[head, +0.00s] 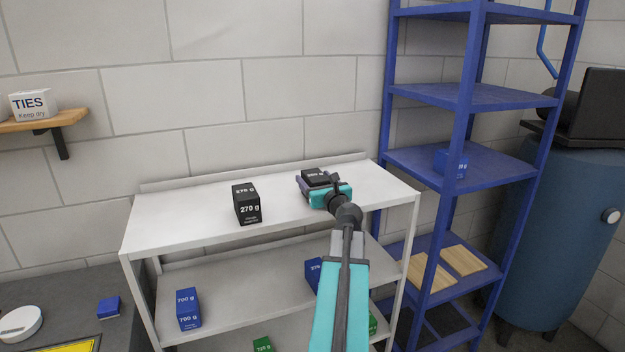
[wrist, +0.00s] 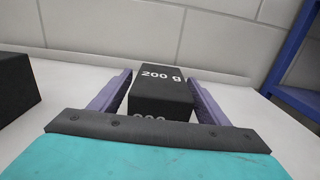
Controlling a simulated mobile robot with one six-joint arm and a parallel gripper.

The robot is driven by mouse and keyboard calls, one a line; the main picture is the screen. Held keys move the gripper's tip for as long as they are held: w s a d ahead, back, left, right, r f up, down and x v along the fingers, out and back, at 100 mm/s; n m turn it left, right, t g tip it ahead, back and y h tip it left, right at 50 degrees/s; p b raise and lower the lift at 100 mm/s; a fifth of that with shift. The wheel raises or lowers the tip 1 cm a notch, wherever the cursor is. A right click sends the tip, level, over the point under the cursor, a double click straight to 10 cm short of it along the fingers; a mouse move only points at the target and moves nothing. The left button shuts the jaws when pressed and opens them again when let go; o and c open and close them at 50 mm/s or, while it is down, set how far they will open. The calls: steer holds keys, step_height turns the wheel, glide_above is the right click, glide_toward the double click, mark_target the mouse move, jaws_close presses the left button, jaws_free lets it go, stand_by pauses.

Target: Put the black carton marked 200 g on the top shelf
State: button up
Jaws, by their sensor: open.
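The black carton marked 200 g (wrist: 162,88) stands on the white top surface of the white shelf unit (head: 290,212). In the head view the carton (head: 316,176) shows just beyond my gripper (head: 318,187), partly hidden by it. In the wrist view my gripper (wrist: 160,98) is open, with one purple finger on each side of the carton. Small gaps seem to show between fingers and carton. The carton's lower near face is hidden by the gripper body.
A black carton marked 270 g (head: 247,205) stands to the left on the same top. Blue and green cartons, including one marked 700 g (head: 187,308), stand on lower levels. A blue rack (head: 470,95) stands close on the right. The top's left part is clear.

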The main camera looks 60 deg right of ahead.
steer(key=shift+b+v, duration=1.05)
steer(key=shift+v, duration=3.5)
